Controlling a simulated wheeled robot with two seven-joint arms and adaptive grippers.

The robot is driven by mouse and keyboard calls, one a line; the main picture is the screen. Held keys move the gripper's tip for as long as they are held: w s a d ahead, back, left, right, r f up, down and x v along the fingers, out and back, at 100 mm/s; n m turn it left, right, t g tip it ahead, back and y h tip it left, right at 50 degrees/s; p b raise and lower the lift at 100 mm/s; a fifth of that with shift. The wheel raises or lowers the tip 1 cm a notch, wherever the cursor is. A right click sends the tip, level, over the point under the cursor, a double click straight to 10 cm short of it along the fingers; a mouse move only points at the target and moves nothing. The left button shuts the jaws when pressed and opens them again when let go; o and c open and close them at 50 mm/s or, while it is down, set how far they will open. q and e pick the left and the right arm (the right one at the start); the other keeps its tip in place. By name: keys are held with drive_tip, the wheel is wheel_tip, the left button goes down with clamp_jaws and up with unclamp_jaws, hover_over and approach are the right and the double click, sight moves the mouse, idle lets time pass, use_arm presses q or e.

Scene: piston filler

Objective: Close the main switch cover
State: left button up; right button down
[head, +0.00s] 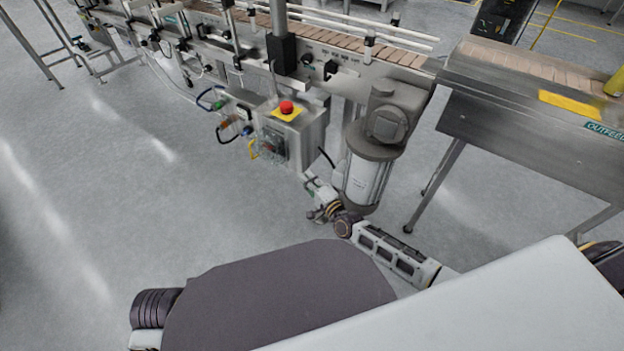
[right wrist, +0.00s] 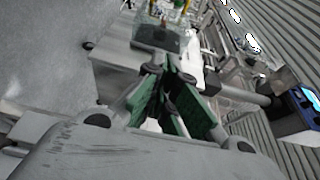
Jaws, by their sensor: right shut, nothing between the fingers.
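The grey control box (head: 308,132) hangs below the conveyor, with a red emergency button (head: 286,107) on a yellow plate on top. On its front is a dark main switch panel (head: 272,146) with a clear cover (head: 264,158) that is hard to make out; its exact angle cannot be told. My right gripper (head: 309,180) is low and to the right of the box front, apart from the cover. In the right wrist view its green-padded fingers (right wrist: 166,66) meet at the tips, empty, pointing toward the box (right wrist: 120,50). My left gripper is not in view.
A grey motor (head: 368,170) hangs just right of the box, close to my right forearm. Coloured hoses and cables (head: 225,125) stick out left of the box. The outfeed table (head: 530,120) stands at the right. The floor (head: 130,180) at left is clear.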

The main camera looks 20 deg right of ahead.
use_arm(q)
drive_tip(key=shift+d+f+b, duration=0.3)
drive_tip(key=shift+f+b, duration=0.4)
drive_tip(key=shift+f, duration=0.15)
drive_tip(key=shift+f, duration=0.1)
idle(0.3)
